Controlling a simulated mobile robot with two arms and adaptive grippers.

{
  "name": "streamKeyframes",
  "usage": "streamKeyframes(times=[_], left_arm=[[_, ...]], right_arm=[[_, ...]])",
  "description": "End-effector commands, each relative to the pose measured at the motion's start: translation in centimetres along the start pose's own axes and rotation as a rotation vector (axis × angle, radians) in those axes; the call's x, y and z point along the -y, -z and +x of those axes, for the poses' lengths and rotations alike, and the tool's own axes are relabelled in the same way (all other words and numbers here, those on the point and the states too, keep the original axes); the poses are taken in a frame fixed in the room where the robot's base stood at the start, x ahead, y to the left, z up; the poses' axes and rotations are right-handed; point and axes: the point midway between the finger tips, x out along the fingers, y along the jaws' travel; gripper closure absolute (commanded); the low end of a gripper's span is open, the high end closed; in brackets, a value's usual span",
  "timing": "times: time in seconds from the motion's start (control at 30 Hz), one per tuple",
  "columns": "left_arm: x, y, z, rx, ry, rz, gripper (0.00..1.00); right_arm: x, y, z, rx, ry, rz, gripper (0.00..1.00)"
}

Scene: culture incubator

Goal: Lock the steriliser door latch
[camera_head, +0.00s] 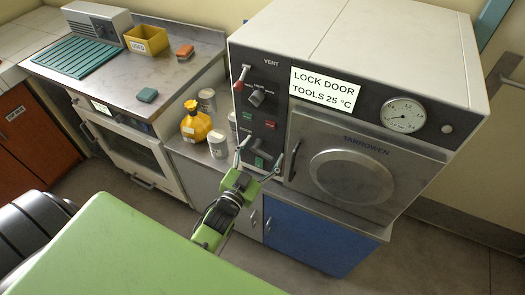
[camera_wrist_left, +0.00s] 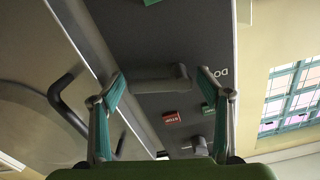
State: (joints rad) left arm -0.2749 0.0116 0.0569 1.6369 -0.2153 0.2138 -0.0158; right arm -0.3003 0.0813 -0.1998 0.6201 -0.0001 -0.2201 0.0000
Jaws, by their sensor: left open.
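The grey steriliser (camera_head: 400,50) stands at the right of the head view. Its round-windowed door (camera_head: 350,172) sits flush in the front and looks shut. A dark handle that looks like the latch (camera_head: 256,144) is low on the control panel left of the door. In the left wrist view the latch handle (camera_wrist_left: 160,78) lies crosswise between the finger ends. My left gripper (camera_head: 260,152) is open in front of the lower panel; its spread fingers also show in the left wrist view (camera_wrist_left: 162,84). I cannot tell whether they touch the handle. My right gripper is out of view.
The door's bar handle (camera_wrist_left: 65,92) is beside one finger. A red stop button (camera_wrist_left: 170,117) and a green button (camera_wrist_left: 208,108) sit near the latch. A red-knobbed lever (camera_head: 242,77) is higher up. A yellow bottle (camera_head: 195,122) and several jars stand on the left shelf.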

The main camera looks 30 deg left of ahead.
Motion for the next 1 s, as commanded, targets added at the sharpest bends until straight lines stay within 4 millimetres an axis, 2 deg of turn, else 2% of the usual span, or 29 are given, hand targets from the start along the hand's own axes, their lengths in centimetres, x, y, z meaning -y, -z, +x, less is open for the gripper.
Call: streamKeyframes(times=[0.1, 0.2, 0.27, 0.47, 0.73, 1.0], left_arm=[[0.0, 0.0, 0.0, 0.0, 0.0, 0.0, 0.3], [0.0, 0.0, 0.0, 0.0, 0.0, 0.0, 0.56], [0.0, 0.0, 0.0, 0.0, 0.0, 0.0, 0.69], [0.1, 0.2, 0.0, 0.0, 0.0, -0.033, 0.69], [0.2, 0.8, 0.0, 0.0, 0.0, -0.255, 0.69], [0.2, 0.7, 0.0, -0.001, 0.0, -0.272, 0.69]], right_arm=[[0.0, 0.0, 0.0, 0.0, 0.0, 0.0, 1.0], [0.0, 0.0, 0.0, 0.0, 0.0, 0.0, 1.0], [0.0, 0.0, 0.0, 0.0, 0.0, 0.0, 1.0], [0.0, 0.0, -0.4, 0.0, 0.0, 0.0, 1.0], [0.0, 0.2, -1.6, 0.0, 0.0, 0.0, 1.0], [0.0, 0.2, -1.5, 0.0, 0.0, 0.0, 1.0]])
